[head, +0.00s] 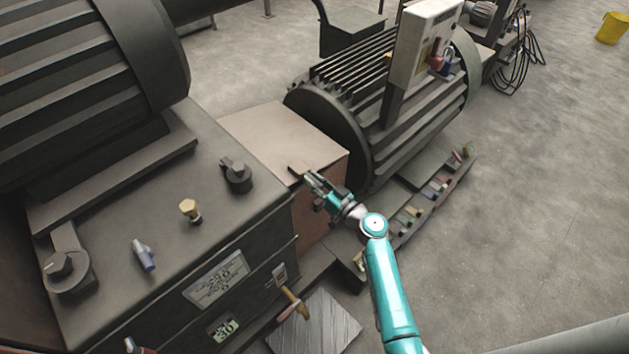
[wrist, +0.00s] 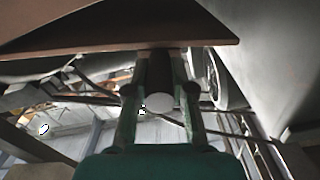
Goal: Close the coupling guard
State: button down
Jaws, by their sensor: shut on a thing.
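The coupling guard (head: 282,132) is a tan-topped cover with a reddish front side (head: 316,218), between the dark housing and the ribbed motor. Its top looks roughly level with the housing top; I cannot tell whether it is fully down. A short dark handle (head: 298,168) sits at its front edge. My gripper (head: 313,180) is at this handle, reaching in from the front right. In the wrist view the fingers of my gripper (wrist: 162,75) are shut on a dark round bar, the handle (wrist: 160,72), below the brown edge of the guard (wrist: 90,47).
The dark housing (head: 130,205) with several knobs stands at the left. The ribbed motor (head: 420,100) with a pale control box (head: 424,38) is at the right. Small parts lie along the motor's base. Open floor (head: 530,200) lies at the right, with a yellow bucket (head: 612,27) far off.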

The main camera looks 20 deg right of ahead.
jog(key=shift+n, duration=0.7)
jog(key=shift+s+a+f, duration=0.1)
jog(key=shift+a+f, duration=0.1)
jog(key=shift+f, duration=1.15)
jog(key=shift+s+a+f, duration=0.1)
jog(key=shift+a+f, duration=0.1)
jog(key=shift+f, duration=1.15)
jog(key=c, duration=1)
grip_release()
jog(key=shift+f, duration=0.15)
jog(key=v, duration=1.2)
